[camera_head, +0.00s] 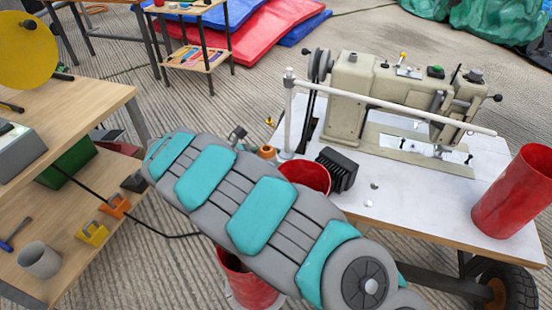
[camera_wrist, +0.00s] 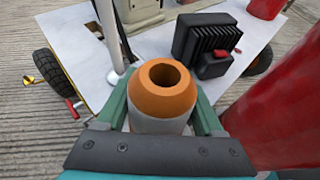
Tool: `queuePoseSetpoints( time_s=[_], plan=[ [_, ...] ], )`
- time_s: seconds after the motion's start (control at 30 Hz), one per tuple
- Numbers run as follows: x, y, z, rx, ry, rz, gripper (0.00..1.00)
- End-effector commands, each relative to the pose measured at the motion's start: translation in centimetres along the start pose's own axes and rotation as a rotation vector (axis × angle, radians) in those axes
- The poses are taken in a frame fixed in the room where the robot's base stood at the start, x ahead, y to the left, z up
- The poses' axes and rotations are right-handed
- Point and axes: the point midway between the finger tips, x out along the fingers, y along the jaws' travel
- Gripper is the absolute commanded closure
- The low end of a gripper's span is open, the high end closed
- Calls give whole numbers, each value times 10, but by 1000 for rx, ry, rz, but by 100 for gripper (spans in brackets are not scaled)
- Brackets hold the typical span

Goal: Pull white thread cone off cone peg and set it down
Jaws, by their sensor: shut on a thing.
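The white thread cone (camera_wrist: 157,125) shows in the wrist view as a pale body under an orange top (camera_wrist: 166,88) with a dark round hole. My gripper (camera_wrist: 163,104) is shut on it, with one green finger on each side. The cone looks upright, seen from above. In the head view an orange top (camera_head: 266,152), likely the same cone's, shows just past my arm, beside the white post. My arm hides the gripper there. I cannot make out the cone peg, nor tell whether the cone is still around it.
A white sewing table (camera_head: 410,195) carries a beige sewing machine (camera_head: 350,95), a white post (camera_head: 289,115) and a black finned box (camera_head: 338,170). Red cylinders (camera_head: 515,190) stand near my arm and on the table's right. A wooden shelf unit (camera_head: 90,105) stands left.

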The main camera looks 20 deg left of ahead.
Motion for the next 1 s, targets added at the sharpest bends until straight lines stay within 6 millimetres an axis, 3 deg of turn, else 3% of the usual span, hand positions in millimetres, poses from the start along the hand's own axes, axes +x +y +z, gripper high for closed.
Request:
queuePoseSetpoints(
  time_s=[1.0],
  plan=[
    [-11,0,27,0,-1,1,100]
  ],
)
